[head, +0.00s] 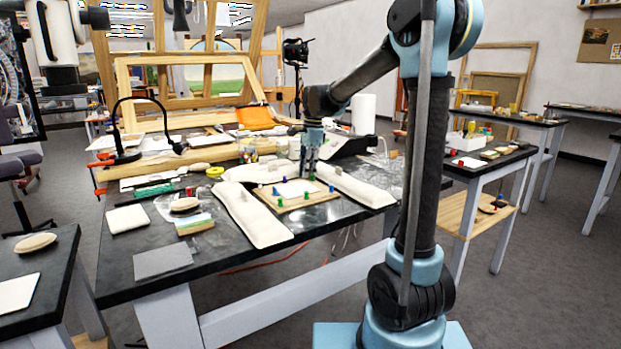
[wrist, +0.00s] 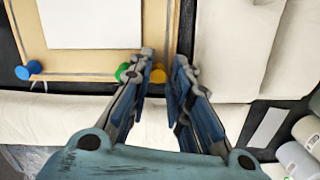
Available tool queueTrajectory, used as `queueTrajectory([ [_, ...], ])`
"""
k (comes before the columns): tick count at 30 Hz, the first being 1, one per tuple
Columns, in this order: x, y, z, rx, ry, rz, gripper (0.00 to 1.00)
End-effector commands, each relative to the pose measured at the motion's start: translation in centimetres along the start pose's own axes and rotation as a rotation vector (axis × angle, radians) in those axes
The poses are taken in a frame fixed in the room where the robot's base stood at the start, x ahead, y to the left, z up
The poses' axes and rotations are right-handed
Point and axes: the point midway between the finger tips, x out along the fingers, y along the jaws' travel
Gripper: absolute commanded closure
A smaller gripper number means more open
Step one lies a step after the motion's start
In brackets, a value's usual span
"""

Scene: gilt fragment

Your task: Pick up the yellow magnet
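The yellow magnet (wrist: 158,75) sits at the edge of a wooden board (wrist: 95,62) that carries a white sheet (wrist: 90,22). In the wrist view it shows between the two fingers of my gripper (wrist: 164,58), close to the left finger, which partly covers it. I cannot tell whether that finger touches it. My gripper is open and points down over the board's edge. In the head view my gripper (head: 309,172) is above the board's far side, and I cannot make out the yellow magnet there.
A green magnet (wrist: 122,72) is just left of the left finger, partly hidden by it. A blue magnet (wrist: 28,70) is farther left. Long white cushions (head: 252,214) surround the board (head: 310,203) on the dark table. A black desk lamp (head: 122,128) stands left.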

Motion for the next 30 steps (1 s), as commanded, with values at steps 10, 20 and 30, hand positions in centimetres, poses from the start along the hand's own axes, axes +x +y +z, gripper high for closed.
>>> queueTrajectory([
  [10, 0.2, 0.0, -0.1, 0.001, 0.0, 0.0, 0.95],
  [20, 0.2, 0.0, -0.1, 0.002, 0.0, 0.0, 0.97],
  [30, -3.0, 0.0, 0.2, 0.002, 0.0, 0.0, 0.97],
])
